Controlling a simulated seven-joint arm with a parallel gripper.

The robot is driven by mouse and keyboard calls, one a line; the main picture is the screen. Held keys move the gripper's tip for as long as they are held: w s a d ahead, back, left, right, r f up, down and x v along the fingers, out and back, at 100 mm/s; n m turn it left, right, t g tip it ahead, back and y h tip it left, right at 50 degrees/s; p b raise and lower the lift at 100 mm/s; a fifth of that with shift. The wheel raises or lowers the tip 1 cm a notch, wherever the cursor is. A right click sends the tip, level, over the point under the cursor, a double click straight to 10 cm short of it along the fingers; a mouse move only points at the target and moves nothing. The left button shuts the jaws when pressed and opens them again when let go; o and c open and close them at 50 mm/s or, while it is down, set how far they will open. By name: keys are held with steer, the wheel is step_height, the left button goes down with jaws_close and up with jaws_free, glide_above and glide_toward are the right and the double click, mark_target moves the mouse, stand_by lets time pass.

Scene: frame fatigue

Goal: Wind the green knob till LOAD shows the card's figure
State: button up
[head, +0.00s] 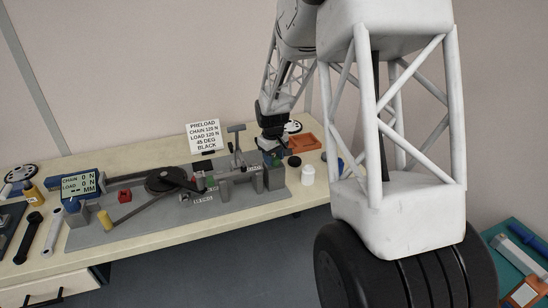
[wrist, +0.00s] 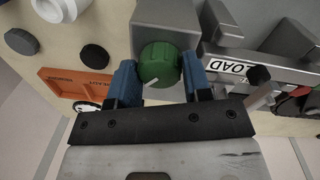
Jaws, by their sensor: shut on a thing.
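The green knob (wrist: 158,63) sits on the grey rig, with a pale pointer line on its face. My gripper (wrist: 159,82) has its two blue fingers on either side of the knob and is shut on it. In the head view my gripper (head: 271,152) is at the right end of the rig, and the knob is hard to make out there. The card (head: 203,137) reads PRELOAD, CHAIN 120 N, LOAD 120 N, 45 DEG, BLACK. The display (head: 78,185) reads CHAIN 0 N, LOAD 0 N and dashes before MM. A LOAD label (wrist: 227,66) is right of the knob.
The grey rig base (head: 135,222) runs along the bench (head: 150,258). An orange tray (head: 304,143), a white jar (head: 307,175) and a black disc (head: 294,161) are beside its right end. A dark wheel (head: 166,180) and a yellow piece (head: 105,220) are further left.

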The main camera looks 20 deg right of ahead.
steer(key=m, duration=0.6)
steer(key=shift+m, duration=0.4)
steer(key=m, duration=0.6)
steer(key=shift+w+g, duration=0.1)
steer(key=shift+g, duration=0.2)
steer(key=shift+m, duration=0.3)
steer(key=o, duration=0.9)
steer(key=shift+o, duration=0.2)
steer(key=shift+w+a+r, duration=0.1)
steer(key=shift+r, duration=1.85)
steer(key=shift+w+a+r, duration=0.1)
steer(key=shift+r, duration=1.85)
